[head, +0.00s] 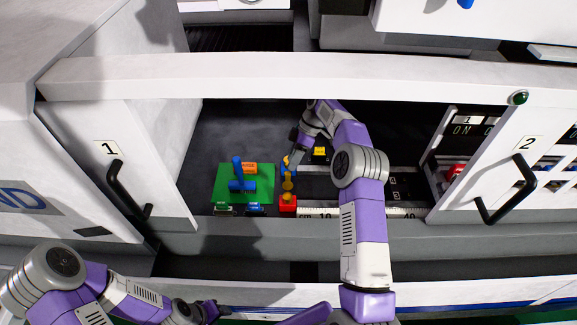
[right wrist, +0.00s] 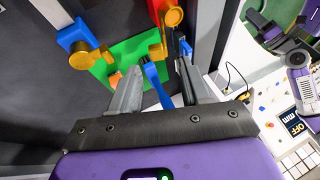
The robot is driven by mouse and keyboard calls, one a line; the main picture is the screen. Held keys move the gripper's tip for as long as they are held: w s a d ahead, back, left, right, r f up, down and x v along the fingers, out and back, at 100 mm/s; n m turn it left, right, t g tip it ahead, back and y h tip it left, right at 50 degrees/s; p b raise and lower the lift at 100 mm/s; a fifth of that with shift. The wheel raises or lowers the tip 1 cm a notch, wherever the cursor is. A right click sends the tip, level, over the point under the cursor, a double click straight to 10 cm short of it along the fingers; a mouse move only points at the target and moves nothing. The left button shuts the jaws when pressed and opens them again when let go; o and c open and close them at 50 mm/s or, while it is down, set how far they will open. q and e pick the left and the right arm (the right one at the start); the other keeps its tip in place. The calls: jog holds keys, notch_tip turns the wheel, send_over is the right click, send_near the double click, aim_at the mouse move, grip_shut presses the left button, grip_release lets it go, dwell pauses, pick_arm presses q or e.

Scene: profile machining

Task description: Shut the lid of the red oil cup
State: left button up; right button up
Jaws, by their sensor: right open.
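The red oil cup (head: 288,204) stands at the front edge of the machine bed, right of a green plate. Gold round parts (head: 288,182) show just behind it; I cannot tell how the lid stands. In the right wrist view the red cup (right wrist: 158,8) is at the top, partly cut off, with a gold disc (right wrist: 173,17) beside it. My right gripper (head: 294,156) is open, behind the cup and apart from it. In its wrist view a blue lever (right wrist: 155,85) shows between the fingers (right wrist: 157,68). My left gripper (head: 206,311) is at the bottom left, its fingers unclear.
The green plate (head: 262,196) carries blue and orange blocks. A ruler (head: 350,212) runs along the bed's front to the right. White doors marked 1 (head: 100,185) and 2 (head: 520,185) flank the opening, and a white bar (head: 250,78) crosses above. The bed's back left is clear.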

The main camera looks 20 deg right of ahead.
aim_at(286, 172)
jog(key=shift+w+x, duration=0.2)
jog(key=shift+x, duration=1.7)
grip_shut()
